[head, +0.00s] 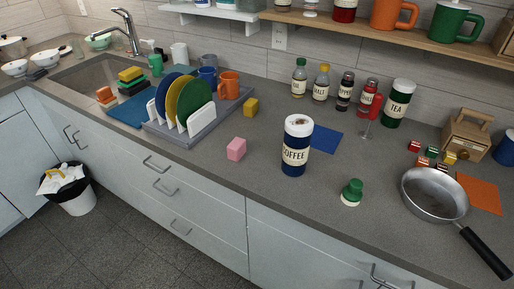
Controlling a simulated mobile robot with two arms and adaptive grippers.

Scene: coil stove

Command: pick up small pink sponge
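A small pink sponge (236,149) lies on the grey countertop, a little in from the front edge. It is between the dish rack and the blue coffee canister, apart from both. Nothing covers it in the head view. Neither of my grippers shows in this view.
The dish rack (188,122) with plates stands left of the sponge, and a yellow sponge (251,107) lies behind it. The coffee canister (296,152) stands to the right. A green-topped object (352,191) and a pan (434,195) are farther right. Counter around the pink sponge is clear.

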